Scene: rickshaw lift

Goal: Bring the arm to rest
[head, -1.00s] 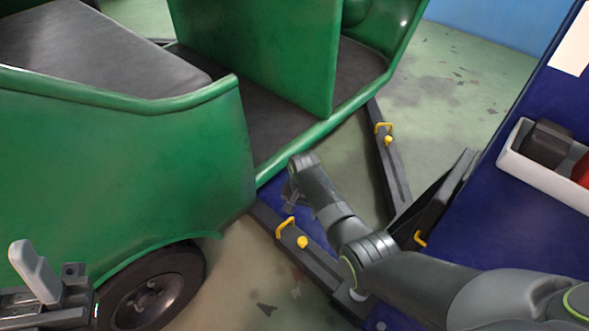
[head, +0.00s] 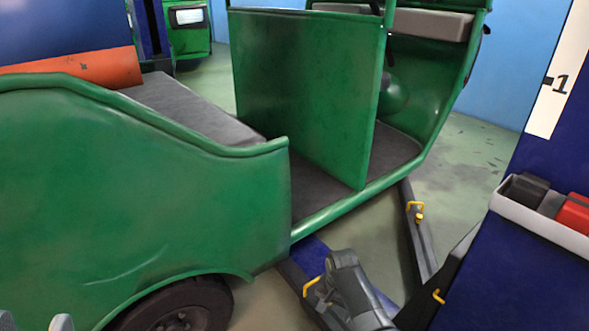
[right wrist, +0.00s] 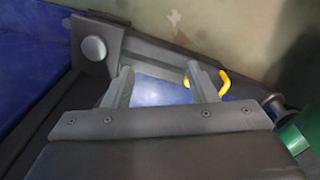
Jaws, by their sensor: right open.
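My right gripper (right wrist: 163,86) is open and empty in the right wrist view, its two fingers apart over a blue surface. A yellow handle (right wrist: 224,82) shows just beside its right finger; I cannot tell whether they touch. In the head view my right arm comes up from the bottom edge beside the near lift arm (head: 293,274); its fingertips cannot be made out there. My left gripper (head: 36,322) barely shows at the bottom left corner, its two fingertips apart. The green rickshaw (head: 120,190) stands across the left and middle.
A far lift arm (head: 418,235) with a yellow handle (head: 415,208) reaches under the rickshaw. The blue lift column (head: 530,270) at the right carries a white tray (head: 540,238) with black and red items. Open floor (head: 455,165) lies behind the far lift arm.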

